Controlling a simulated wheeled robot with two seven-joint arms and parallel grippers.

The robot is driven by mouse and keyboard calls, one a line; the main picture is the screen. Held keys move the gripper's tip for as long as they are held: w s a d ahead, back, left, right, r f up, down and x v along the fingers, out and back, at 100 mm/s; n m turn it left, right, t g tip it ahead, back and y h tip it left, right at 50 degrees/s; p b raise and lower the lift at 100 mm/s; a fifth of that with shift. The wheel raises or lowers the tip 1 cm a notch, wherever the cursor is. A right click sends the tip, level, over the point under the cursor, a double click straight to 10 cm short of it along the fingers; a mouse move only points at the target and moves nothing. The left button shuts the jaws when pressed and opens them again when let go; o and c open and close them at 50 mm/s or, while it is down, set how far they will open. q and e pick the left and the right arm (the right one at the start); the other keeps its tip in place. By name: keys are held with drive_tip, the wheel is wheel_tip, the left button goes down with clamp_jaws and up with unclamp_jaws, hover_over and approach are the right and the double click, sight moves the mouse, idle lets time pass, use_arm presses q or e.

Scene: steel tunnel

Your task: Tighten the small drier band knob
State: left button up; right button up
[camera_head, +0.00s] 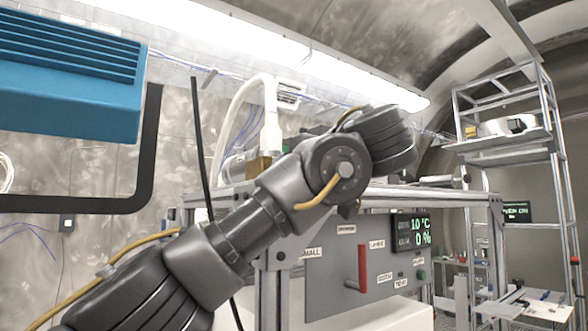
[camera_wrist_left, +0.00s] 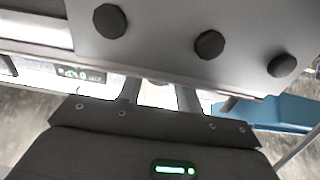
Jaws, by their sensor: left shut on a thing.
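My left arm crosses the head view from the lower left, and its wrist hides the gripper and part of the grey panel (camera_head: 345,290). A "SMALL" label (camera_head: 311,253) shows on this panel beside the arm. In the left wrist view my left gripper (camera_wrist_left: 160,87) has its two fingers close to a grey surface, with a pale gap between them. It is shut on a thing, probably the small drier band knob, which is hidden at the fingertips. My right gripper is in neither view.
A red handle (camera_head: 362,268) stands out from the panel. Three black round parts (camera_wrist_left: 210,44) sit on a grey surface in the wrist view. A blue box (camera_head: 70,85) hangs upper left; a metal rack (camera_head: 505,150) stands right.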

use_arm(q)
drive_tip(key=shift+m+b, duration=0.5)
drive_tip(key=shift+m, duration=0.7)
drive_tip(key=shift+d+m+b, duration=0.1)
drive_tip(key=shift+m+b, duration=0.2)
drive_tip(key=shift+m, duration=0.9)
drive_tip(key=o, duration=1)
drive_tip(key=shift+w, duration=0.1)
drive_tip(key=b+v, duration=0.1)
drive_tip(key=v, duration=0.6)
drive_tip(key=shift+s+d+b, duration=0.2)
drive_tip(key=shift+b, duration=0.1)
